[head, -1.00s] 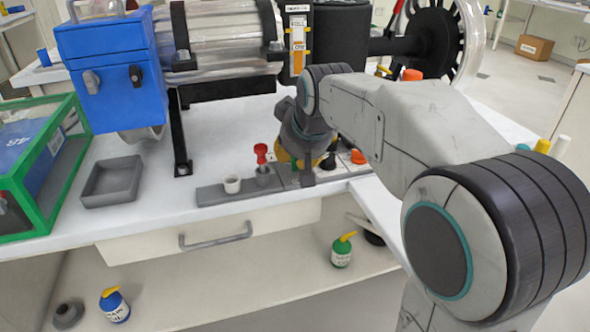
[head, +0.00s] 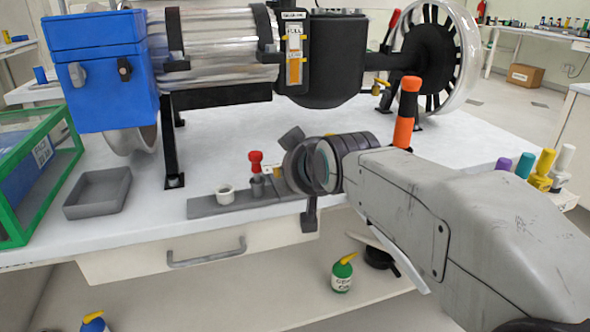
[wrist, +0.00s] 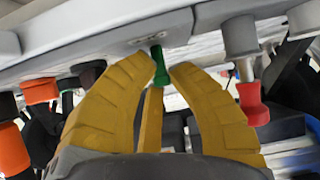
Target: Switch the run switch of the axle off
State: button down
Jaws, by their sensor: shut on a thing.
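The chassis rig stands on the white bench in the head view, with a silver cylinder (head: 215,50) and a spoked wheel (head: 435,55). A blue box (head: 95,95) at its left end bears a grey knob (head: 76,75) and a black knob (head: 124,69). I cannot tell which control is the axle's run switch. My gripper (wrist: 163,72) is down at the grey strip (head: 215,207) along the bench's front edge. In the wrist view its yellow fingers are closed around a slim green handle (wrist: 160,60) at the strip. In the head view my wrist hides the fingertips and the handle.
A grey tray (head: 98,193) and a green-framed case (head: 35,165) are at left. A drawer handle (head: 206,252) is below.

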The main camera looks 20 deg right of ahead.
jog(key=shift+a+f, duration=0.15)
jog(key=shift+f, duration=0.1)
jog(key=c, duration=1.2)
grip_release()
jog(key=shift+a, duration=0.1)
jog(key=shift+s, duration=0.1)
jog(key=shift+r+v, duration=0.2)
jog(key=shift+v, duration=3.85)
jog(key=shift+r, duration=0.1)
